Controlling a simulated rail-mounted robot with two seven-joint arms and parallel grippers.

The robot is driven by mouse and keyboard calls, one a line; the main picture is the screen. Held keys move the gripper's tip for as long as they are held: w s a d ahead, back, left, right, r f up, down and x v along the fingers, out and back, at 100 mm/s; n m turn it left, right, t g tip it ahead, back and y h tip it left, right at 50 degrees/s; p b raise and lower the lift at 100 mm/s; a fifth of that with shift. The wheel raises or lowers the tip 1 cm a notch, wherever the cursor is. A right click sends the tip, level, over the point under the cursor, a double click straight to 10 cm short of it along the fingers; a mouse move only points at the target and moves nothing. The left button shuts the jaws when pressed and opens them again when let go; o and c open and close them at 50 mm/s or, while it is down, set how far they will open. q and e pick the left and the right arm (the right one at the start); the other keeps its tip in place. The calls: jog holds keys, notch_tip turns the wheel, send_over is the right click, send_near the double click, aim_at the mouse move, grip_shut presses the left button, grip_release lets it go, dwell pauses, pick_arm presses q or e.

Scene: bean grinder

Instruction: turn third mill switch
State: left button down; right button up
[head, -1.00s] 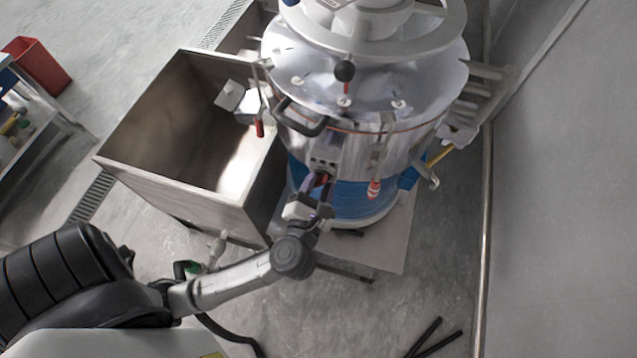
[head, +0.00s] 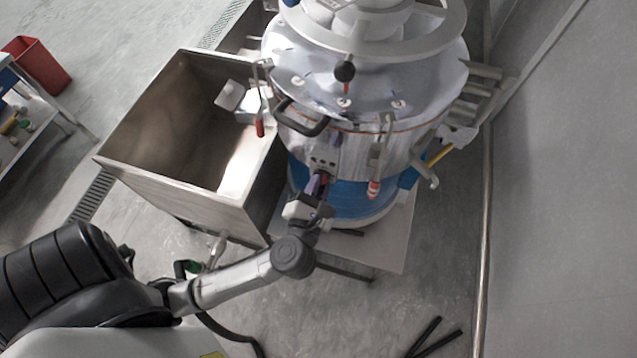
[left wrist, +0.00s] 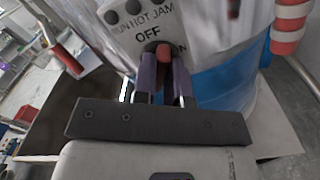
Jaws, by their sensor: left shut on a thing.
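The mill (head: 390,145) is a large round metal machine with a blue lower band (head: 352,200). A small grey switch panel (head: 323,160) is on its front, lettered RUN, JAM and OFF in the left wrist view (left wrist: 146,20). A red switch knob (left wrist: 164,56) is below OFF, between the purple fingers of my left gripper (left wrist: 164,72). The left gripper (head: 321,178) is shut on this knob. Dark round switches (left wrist: 122,12) sit to its upper left. The fingers hide part of the knob and the lettering beside it. My right gripper is not in view.
A deep metal bin (head: 180,130) stands open left of the mill. A red-and-white striped handle (head: 374,189) hangs right of the panel, and a black handle (head: 300,120) juts out above. Black bars (head: 432,338) lie on the floor.

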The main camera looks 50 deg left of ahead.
pick_arm(q)
jog(key=shift+m+p, duration=5.8)
jog(key=shift+p, duration=2.25)
jog(key=shift+f, duration=0.1)
jog(key=c, duration=1.2)
grip_release()
jog(key=shift+o, duration=0.2)
